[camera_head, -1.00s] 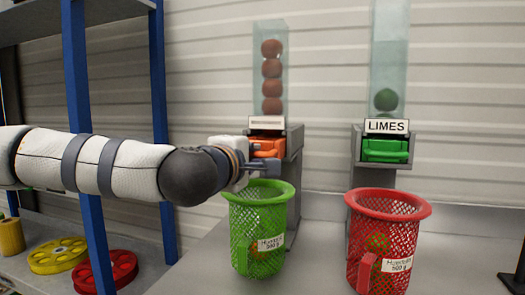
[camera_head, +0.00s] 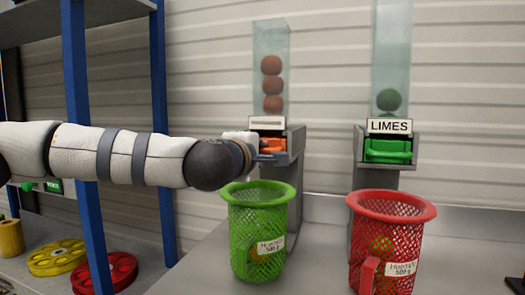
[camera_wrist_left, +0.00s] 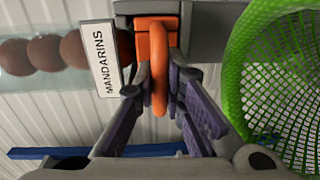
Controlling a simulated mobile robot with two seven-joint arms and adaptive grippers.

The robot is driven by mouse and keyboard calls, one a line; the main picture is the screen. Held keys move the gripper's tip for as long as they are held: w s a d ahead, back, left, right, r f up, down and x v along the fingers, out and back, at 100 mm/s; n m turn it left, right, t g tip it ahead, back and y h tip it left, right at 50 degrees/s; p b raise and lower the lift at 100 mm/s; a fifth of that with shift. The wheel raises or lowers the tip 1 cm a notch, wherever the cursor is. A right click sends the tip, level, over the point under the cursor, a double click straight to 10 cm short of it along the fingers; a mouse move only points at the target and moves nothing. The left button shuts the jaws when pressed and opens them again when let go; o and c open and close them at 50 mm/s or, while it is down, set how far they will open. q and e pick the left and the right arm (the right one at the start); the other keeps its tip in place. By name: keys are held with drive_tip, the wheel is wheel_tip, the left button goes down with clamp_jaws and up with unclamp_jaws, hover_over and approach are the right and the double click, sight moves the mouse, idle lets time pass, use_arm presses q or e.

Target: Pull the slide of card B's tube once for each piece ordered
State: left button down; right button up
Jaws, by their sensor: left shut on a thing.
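The mandarins tube (camera_head: 271,65) stands clear and upright above a grey dispenser, with 3 orange-brown balls stacked in view. Its orange slide (camera_head: 275,145) sits at the dispenser's front. My left gripper (camera_wrist_left: 160,85) is shut on the slide's orange handle (camera_wrist_left: 158,60), with a finger on each side. The MANDARINS label (camera_wrist_left: 100,60) reads clearly in the left wrist view. The limes tube (camera_head: 391,65) stands to the right with green balls low inside and its green slide (camera_head: 388,150) below. Card B is not visible. My right gripper is out of view.
A green mesh basket (camera_head: 258,190) stands below the mandarins dispenser, with something orange low inside. A red mesh basket (camera_head: 391,205) stands below the limes dispenser, with something green inside. A blue shelf post (camera_head: 90,220) stands at left.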

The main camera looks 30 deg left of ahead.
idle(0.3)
